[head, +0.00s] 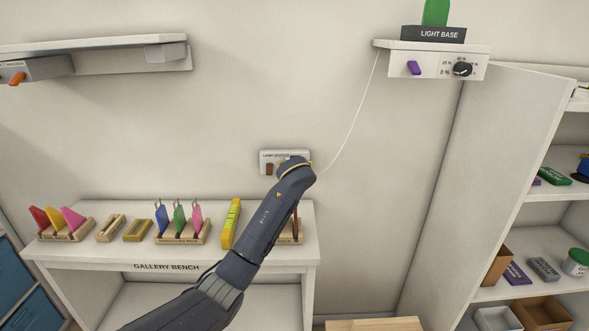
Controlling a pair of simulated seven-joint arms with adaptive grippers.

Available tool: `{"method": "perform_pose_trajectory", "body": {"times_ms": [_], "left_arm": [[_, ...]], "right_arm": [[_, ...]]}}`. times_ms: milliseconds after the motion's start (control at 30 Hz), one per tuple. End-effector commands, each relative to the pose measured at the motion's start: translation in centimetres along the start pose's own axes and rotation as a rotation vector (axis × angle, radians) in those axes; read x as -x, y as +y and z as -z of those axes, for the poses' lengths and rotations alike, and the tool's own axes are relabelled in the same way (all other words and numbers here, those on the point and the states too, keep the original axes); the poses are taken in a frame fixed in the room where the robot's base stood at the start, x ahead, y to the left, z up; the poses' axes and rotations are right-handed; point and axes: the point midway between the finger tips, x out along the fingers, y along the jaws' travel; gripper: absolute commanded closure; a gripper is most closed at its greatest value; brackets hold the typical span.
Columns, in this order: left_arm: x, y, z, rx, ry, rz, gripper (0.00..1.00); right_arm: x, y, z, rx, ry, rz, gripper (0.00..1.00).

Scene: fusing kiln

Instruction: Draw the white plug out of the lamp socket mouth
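The lamp socket (264,158) is a small white panel on the wall above the gallery bench, its label partly covered. A brown part shows on its face. My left arm comes in from the lower left, and its wrist is in front of the panel's right part. My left gripper's fingers are hidden behind that wrist, so I cannot see whether they hold anything. The white plug is not visible. A thin white cord (357,116) hangs from the light base shelf and runs down behind my wrist. My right gripper is not in view.
The gallery bench (252,267) below carries racks of coloured pieces (182,222) and a yellow level-like bar (231,223). The light base (434,35) stands on a control shelf (398,67) at the upper right. An open shelf unit (497,130) fills the right. The wall between is clear.

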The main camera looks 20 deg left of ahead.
Motion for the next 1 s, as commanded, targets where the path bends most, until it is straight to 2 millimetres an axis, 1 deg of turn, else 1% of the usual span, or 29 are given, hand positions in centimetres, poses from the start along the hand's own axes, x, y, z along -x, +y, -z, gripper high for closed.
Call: {"method": "perform_pose_trajectory", "body": {"times_ms": [133, 433, 900, 933, 1000], "left_arm": [[-0.34, -0.04, 0.02, 0.0, 0.0, 0.001, 0.35], [-0.37, -0.02, 0.01, 0.001, 0.0, 0.0, 0.35], [-0.36, -0.02, -0.01, 0.0, 0.0, 0.0, 0.9], [-0.36, -0.03, -0.01, 0.0, 0.0, 0.0, 0.93], [-0.37, -0.03, -0.01, 0.0, 0.0, 0.001, 0.93]], "right_arm": [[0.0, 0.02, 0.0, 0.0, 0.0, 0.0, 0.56], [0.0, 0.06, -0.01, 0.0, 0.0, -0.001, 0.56], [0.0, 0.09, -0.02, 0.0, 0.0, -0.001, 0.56], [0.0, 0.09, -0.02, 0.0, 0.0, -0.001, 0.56], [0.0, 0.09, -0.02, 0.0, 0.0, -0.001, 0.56]]}}
